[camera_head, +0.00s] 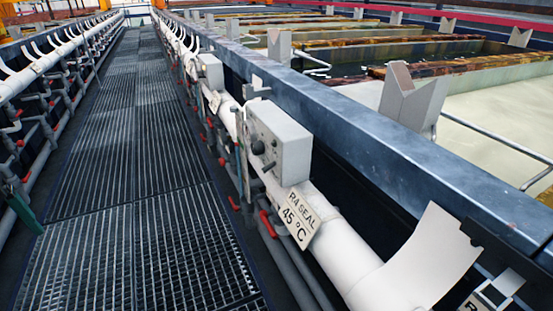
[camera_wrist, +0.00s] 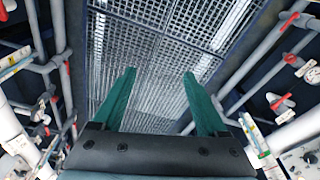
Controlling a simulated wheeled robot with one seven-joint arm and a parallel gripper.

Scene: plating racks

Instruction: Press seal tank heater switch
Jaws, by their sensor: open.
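A grey switch box (camera_head: 280,142) sits on the pipe run to the right of the walkway in the head view. Dark knobs (camera_head: 258,147) show on its walkway-facing side, with small marks too fine to read. A sign (camera_head: 300,216) reading "R4 SEAL 45 °C" hangs just below it. In the wrist view, my gripper (camera_wrist: 159,72) has two green fingers spread wide with nothing between them. It is above the walkway grating, apart from the pipes on both sides. A grey panel with dark knobs (camera_wrist: 302,158) is cut off at the lower right; I cannot tell whether it is the same box.
The grated walkway (camera_head: 130,150) is clear between two pipe runs. Red-handled valves (camera_head: 266,224) stick out along it. Tanks with a blue-grey rim (camera_head: 370,140) lie to the right, with V-shaped grey supports (camera_head: 412,98). A second, smaller grey box (camera_head: 210,72) stands farther along.

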